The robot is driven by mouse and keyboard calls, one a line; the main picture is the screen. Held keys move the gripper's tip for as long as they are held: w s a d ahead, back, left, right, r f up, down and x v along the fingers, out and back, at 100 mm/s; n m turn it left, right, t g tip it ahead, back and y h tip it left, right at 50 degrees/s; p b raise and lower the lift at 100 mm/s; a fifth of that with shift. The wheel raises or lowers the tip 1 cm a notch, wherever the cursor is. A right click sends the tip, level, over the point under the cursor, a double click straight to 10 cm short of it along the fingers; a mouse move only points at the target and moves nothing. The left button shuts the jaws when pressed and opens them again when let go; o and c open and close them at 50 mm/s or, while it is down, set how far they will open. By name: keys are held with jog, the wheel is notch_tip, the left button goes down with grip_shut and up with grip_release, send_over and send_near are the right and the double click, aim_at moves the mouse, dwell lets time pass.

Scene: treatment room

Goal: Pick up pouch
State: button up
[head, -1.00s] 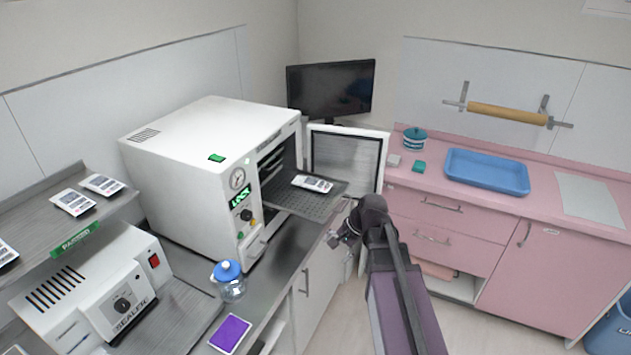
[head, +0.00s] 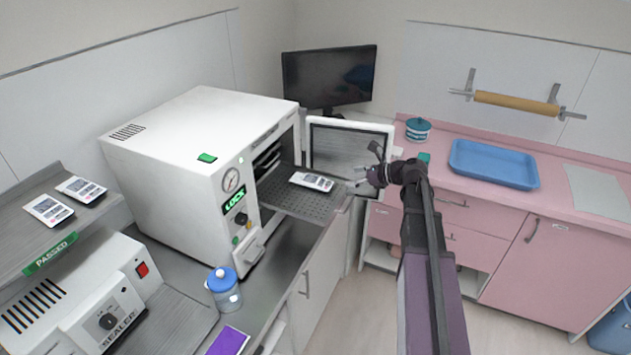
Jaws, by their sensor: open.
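A white pouch with a dark print (head: 311,181) lies on the perforated tray (head: 290,204) that sticks out of the open white sterilizer (head: 205,150). My gripper (head: 358,180) is open and empty. It is just right of the tray in the picture, its fingers pointing left toward the pouch, with a gap between them. The sterilizer's door (head: 345,150) stands open behind my gripper. Two more pouches (head: 50,209) (head: 82,189) lie on the grey shelf at the left.
A sealer (head: 80,300) is at the left. A blue tray (head: 493,164) lies on the pink counter. A monitor (head: 329,76) stands behind.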

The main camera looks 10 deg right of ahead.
aim_at(317, 180)
jog(key=shift+s, duration=0.1)
jog(key=shift+b+x, duration=1.65)
jog(key=shift+x, duration=2.6)
jog(key=shift+b+x, duration=1)
jog(key=shift+x, duration=1.6)
jog(key=c, duration=0.8)
